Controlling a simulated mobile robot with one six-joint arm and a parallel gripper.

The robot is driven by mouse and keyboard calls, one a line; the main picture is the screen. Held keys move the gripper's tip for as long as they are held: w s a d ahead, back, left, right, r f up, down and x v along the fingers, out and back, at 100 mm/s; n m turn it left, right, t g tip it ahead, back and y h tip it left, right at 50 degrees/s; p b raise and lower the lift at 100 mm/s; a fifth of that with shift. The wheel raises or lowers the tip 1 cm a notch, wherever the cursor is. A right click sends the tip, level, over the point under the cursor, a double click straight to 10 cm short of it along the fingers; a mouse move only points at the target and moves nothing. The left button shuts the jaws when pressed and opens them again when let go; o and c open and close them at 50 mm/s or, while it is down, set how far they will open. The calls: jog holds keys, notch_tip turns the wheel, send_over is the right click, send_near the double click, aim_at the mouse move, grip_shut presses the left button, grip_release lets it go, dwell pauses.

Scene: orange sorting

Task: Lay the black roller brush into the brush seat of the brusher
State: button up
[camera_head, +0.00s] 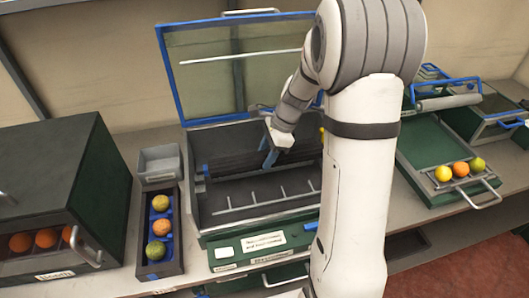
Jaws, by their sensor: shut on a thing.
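The brusher (208,225) is a green and grey box at the centre, with its blue-framed clear lid (235,65) standing open. My gripper (269,158) reaches down into the open box from behind and is shut on the black roller brush (232,164). The brush lies roughly level along the box, in its rear part. I cannot tell whether it touches the brush seat or hangs above it. My arm hides the right end of the brush and the right side of the box.
A rack with several fruits (174,262) and a small grey bin (159,164) stand left of the brusher. A green cabinet (60,165) is farther left. A green tray (432,150) with fruits is at right. Upright dividers (255,198) line the front inside the brusher.

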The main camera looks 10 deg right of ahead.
jog(key=shift+f+b, duration=1.55)
jog(key=shift+f, duration=1.2)
jog(key=shift+a+f, duration=0.15)
jog(key=shift+f, duration=0.05)
jog(key=o, duration=1)
